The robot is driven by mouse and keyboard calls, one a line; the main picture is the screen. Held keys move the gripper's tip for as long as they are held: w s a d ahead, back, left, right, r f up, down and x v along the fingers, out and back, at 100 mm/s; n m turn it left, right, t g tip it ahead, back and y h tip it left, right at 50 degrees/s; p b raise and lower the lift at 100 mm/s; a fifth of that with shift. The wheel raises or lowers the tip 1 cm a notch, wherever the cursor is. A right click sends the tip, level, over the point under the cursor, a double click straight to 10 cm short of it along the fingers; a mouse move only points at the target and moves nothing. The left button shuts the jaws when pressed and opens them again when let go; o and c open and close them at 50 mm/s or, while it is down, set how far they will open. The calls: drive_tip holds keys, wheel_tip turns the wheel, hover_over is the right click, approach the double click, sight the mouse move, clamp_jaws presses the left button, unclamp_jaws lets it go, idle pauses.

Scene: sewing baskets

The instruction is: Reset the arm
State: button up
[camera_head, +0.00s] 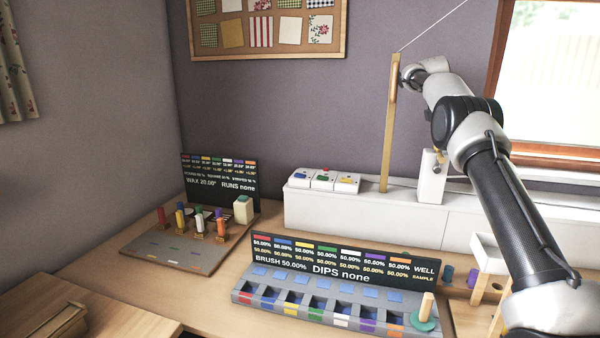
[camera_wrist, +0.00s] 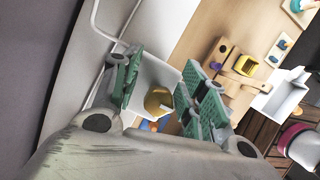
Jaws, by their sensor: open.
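My arm rises from the lower right of the head view, its wrist high in front of the back wall beside an upright wooden stick (camera_head: 389,130). The fingers of my gripper cannot be made out there. In the wrist view my gripper (camera_wrist: 160,75) is open, with its green-padded fingers apart and nothing held between them. Past the fingers, in the gap, is a white container (camera_wrist: 152,75) with a round yellow thing (camera_wrist: 158,100) in or in front of it; I cannot tell which.
A white ledge (camera_head: 330,212) runs along the wall, with a white block (camera_head: 432,178) and small white boxes (camera_head: 323,180) on it. Below are a grey well tray (camera_head: 320,310), a display board (camera_head: 345,268) and a rack with coloured sticks (camera_head: 175,250). Bare table lies between them.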

drive_tip(key=shift+d+r, duration=0.1)
drive_tip(key=shift+d, duration=0.2)
drive_tip(key=shift+s+d+r, duration=0.15)
drive_tip(key=shift+s+a+r+m, duration=0.2)
drive_tip(key=shift+s+r, duration=0.15)
drive_tip(key=shift+r, duration=0.25)
drive_tip(key=shift+s+a+r+m, duration=0.1)
drive_tip(key=shift+s+r+m, duration=0.1)
drive_tip(key=shift+s+r, duration=0.3)
drive_tip(key=s+a+r+m+t+y, duration=0.1)
drive_tip(key=s+a+r+m, duration=0.2)
drive_tip(key=s, duration=0.4)
drive_tip(key=s+a+r+m+t, duration=0.1)
drive_tip(key=s+a+r+m, duration=0.1)
drive_tip(key=s+r, duration=0.45)
drive_tip(key=s+a+r+m+y, duration=0.1)
drive_tip(key=s+a+r+m, duration=0.15)
drive_tip(key=s, duration=0.65)
drive_tip(key=s+a+f+m+t, duration=0.1)
drive_tip(key=s+f+m, duration=0.2)
drive_tip(key=s, duration=0.6)
drive_tip(key=s+a+f+m+y, duration=0.1)
drive_tip(key=s+a+f+m, duration=0.1)
drive_tip(key=s+f, duration=0.5)
drive_tip(key=s+a+f+m+t, duration=0.1)
drive_tip(key=s+f+m, duration=0.3)
drive_tip(key=s, duration=0.8)
drive_tip(key=shift+s+a+f+t, duration=0.25)
drive_tip(key=shift+a+f+t, duration=0.1)
drive_tip(key=shift+f, duration=0.55)
